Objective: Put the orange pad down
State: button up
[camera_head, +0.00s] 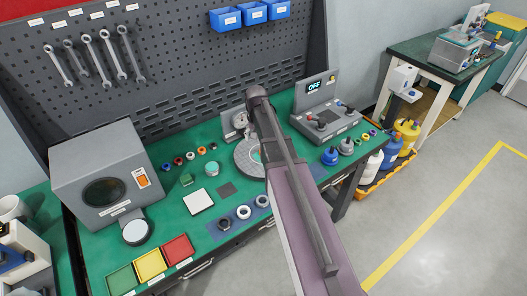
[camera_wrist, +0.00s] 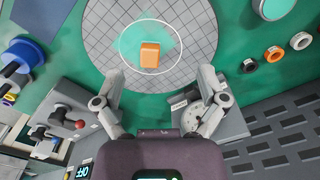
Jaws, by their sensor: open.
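The orange pad (camera_wrist: 150,55) is a small block in the wrist view. It appears to lie on the round grey gridded plate (camera_wrist: 105,58), inside a white ring and partly over a teal patch. My gripper (camera_wrist: 160,82) is open, its two fingers wide apart on either side below the pad in the picture, touching nothing that I can see. In the head view the plate (camera_head: 246,160) is partly covered by my arm. The pad and my fingertips are hidden there.
A dial gauge (camera_wrist: 197,125) stands close to one finger. A control box with an OFF display (camera_head: 327,108) stands right of my arm. Several coloured rings and small parts lie on the green bench (camera_head: 165,215). A grey machine (camera_head: 105,175) stands at the left.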

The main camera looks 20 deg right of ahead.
jog(key=w+d+m, duration=0.1)
jog(key=w+d, duration=0.4)
jog(key=w, duration=0.1)
jog(key=shift+d+r+m, duration=0.15)
jog(key=shift+r+m, duration=0.05)
jog(key=shift+m, duration=0.1)
jog(key=shift+w+f, duration=0.1)
jog(key=shift+f, duration=0.05)
notch_tip(320, 180, down, 8)
jog(key=b, duration=0.8)
jog(key=shift+f, duration=0.2)
jog(key=shift+f+b, duration=0.1)
jog(key=shift+b, duration=0.2)
jog(key=shift+f+b, duration=2.5)
grip_shut()
